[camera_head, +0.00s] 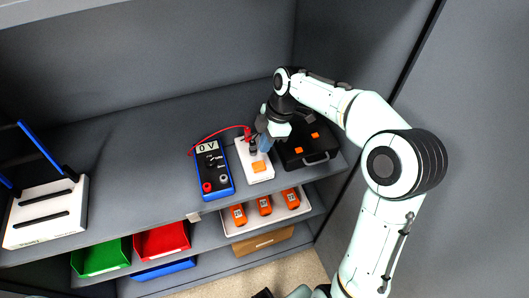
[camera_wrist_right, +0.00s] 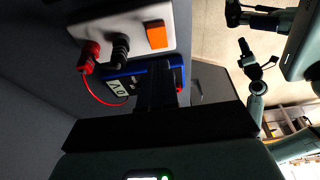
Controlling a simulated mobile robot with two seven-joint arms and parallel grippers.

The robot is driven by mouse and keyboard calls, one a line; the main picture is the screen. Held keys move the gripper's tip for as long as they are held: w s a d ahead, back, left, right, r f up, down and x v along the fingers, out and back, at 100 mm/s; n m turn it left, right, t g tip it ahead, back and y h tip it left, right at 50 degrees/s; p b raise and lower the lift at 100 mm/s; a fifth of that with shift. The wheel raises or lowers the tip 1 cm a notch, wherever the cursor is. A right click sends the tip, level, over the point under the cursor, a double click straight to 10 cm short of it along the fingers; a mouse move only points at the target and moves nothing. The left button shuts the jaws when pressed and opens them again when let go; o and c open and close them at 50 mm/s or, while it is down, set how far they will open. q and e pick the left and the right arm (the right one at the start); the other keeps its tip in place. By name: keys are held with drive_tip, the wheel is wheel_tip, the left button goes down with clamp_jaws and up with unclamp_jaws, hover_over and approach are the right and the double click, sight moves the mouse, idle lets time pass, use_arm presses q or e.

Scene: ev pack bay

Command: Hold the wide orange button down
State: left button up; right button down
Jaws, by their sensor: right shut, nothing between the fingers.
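The wide orange button (camera_head: 258,167) sits at the front end of a white block (camera_head: 244,154) on the upper shelf. It also shows in the right wrist view (camera_wrist_right: 156,35), near the top, on the white block's face. My right gripper (camera_head: 264,144) is shut and empty, above the block's right side and behind the button. In the right wrist view its dark fingers (camera_wrist_right: 157,72) point toward the block, with a gap in the picture between them and the button. My left arm's black gripper (camera_wrist_right: 257,68) shows small in the right wrist view; its jaw state is unclear.
A blue multimeter (camera_head: 212,170) reading 0 V stands left of the block, with a red lead to a red plug (camera_head: 247,131). A black case (camera_head: 315,157) lies right. A white router (camera_head: 48,222) stands far left. Bins and orange devices (camera_head: 264,205) fill the lower shelf.

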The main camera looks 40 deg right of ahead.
drive_tip(key=shift+v, duration=2.35)
drive_tip(key=shift+a, duration=0.1)
